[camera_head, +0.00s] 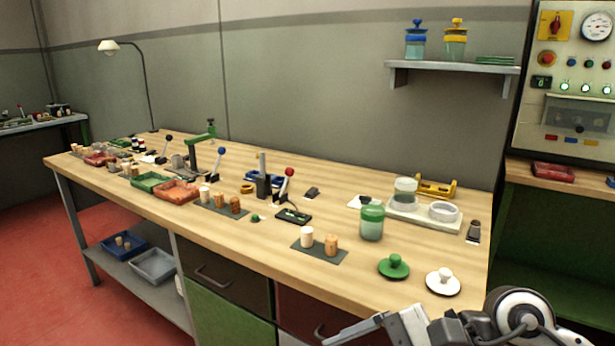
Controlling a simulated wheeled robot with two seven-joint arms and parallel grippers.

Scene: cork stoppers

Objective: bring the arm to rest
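My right gripper (368,328) shows at the bottom edge, in front of the workbench's near edge, with its arm coming in from the lower right. It is partly cut off by the frame, so I cannot tell whether its fingers are open or shut. Nothing is visibly held in it. My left gripper is not in view. A pale cork stopper (307,237) and a browner one (331,245) stand upright on a grey mat (317,255), apart from the gripper.
A green knobbed lid (394,266) and a white knobbed lid (443,282) lie near the bench's right front, close to my arm. A pale tray (408,216) sits behind them. Red-knobbed (289,173) and blue-knobbed levers (221,152) stand farther left. The bench front between mat and green lid is clear.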

